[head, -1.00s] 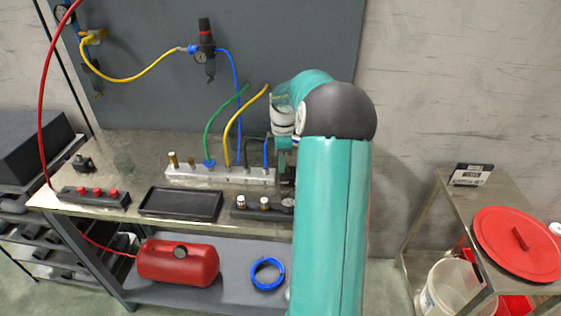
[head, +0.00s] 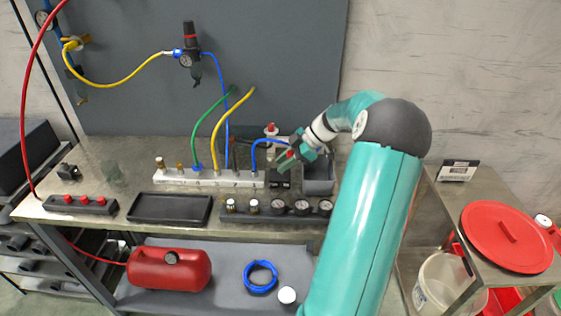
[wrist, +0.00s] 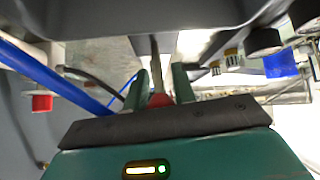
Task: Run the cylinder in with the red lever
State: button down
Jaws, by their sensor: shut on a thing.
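My gripper (head: 288,158) reaches in from the right over the back of the bench, its teal fingers at the dark valve block (head: 281,180). In the wrist view the two fingers (wrist: 160,88) stand on either side of a red lever tip (wrist: 159,99) on a thin metal stem, and the gripper is shut on it. A little red shows between the fingers in the head view. A dark body fills the top of the wrist view. I cannot make out the cylinder or its rod for certain.
A silver manifold (head: 215,178) with green, yellow and blue hoses stands left of the gripper. A red-topped knob (head: 271,129) is behind it, and a grey bin (head: 319,181) is to its right. A gauge strip (head: 275,207) and an empty black tray (head: 170,208) lie in front.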

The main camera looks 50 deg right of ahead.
jog(key=shift+s+d+t+y, duration=0.2)
jog(key=shift+t+y, duration=0.1)
dwell(0.4)
jog(key=c, duration=1.2)
grip_release()
jog(key=shift+f, duration=0.1)
jog(key=shift+s, duration=0.1)
jog(key=v, duration=1.3)
jog(key=shift+s+d+r, duration=0.2)
jog(key=shift+d+r, duration=0.05)
jog(key=shift+a, duration=0.1)
